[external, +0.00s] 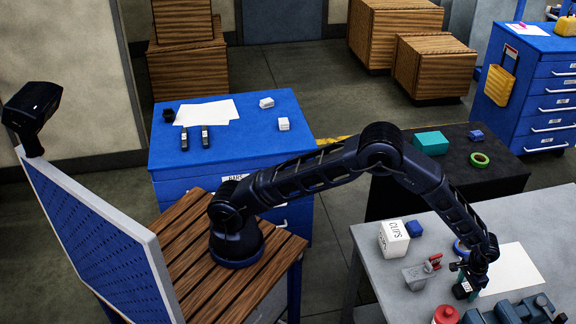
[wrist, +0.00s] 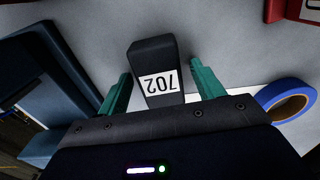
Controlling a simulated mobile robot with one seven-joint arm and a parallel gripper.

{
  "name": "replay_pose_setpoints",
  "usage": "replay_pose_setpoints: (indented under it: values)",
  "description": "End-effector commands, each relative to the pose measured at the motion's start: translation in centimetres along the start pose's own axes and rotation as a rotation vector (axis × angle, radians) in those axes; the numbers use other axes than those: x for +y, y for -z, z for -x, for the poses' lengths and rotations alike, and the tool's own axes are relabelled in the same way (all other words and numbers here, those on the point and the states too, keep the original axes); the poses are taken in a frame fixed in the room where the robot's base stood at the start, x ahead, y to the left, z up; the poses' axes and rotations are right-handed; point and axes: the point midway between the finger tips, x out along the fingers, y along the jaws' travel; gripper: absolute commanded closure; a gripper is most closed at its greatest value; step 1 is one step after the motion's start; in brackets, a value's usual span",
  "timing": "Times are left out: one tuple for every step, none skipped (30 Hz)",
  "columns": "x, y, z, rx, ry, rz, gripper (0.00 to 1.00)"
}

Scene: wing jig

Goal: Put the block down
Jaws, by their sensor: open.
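A black block (wrist: 152,52) with a white label reading 702 is between the two teal fingers of my gripper (wrist: 161,84) in the wrist view. The fingers are apart, and a gap shows on each side of the block. In the external view, my gripper (external: 467,286) is low over the grey table (external: 372,262), at the left edge of a white sheet. The dark block (external: 461,291) shows there beside the fingers. It appears to rest on the table, though its underside is hidden.
A blue tape ring (wrist: 287,101) lies close to the right of my gripper.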

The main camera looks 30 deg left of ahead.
Motion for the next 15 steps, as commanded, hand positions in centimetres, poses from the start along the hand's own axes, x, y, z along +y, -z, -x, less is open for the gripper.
replay_pose_setpoints:
  values:
    - [0.0,0.1,0.5,0.002,-0.001,0.000,0.33]
    - [0.0,0.1,0.8,0.002,-0.001,0.000,0.33]
    - [0.0,0.1,1.4,0.002,-0.001,0.000,0.33]
    - [0.0,0.1,1.8,0.002,-0.001,0.000,0.33]
    - [0.0,0.1,2.3,0.002,-0.001,-0.001,0.33]
    - [0.0,0.1,3.1,0.003,-0.002,0.000,0.33]
    - [0.0,0.1,3.7,0.003,-0.002,0.000,0.33]
    - [0.0,0.1,4.3,0.003,-0.002,0.000,0.33]
    - [0.0,0.1,5.1,0.002,-0.002,0.000,0.33]
    - [0.0,0.1,5.7,0.003,-0.002,0.000,0.33]
    - [0.0,0.1,6.3,0.003,-0.002,0.001,0.33]
    - [0.0,0.1,7.0,0.002,-0.002,0.001,0.33]
    - [0.0,0.1,7.6,0.002,-0.002,0.001,0.33]
    - [0.0,0.1,8.1,0.003,-0.002,0.001,0.33]
    - [0.0,0.1,8.8,0.003,-0.002,0.001,0.33]
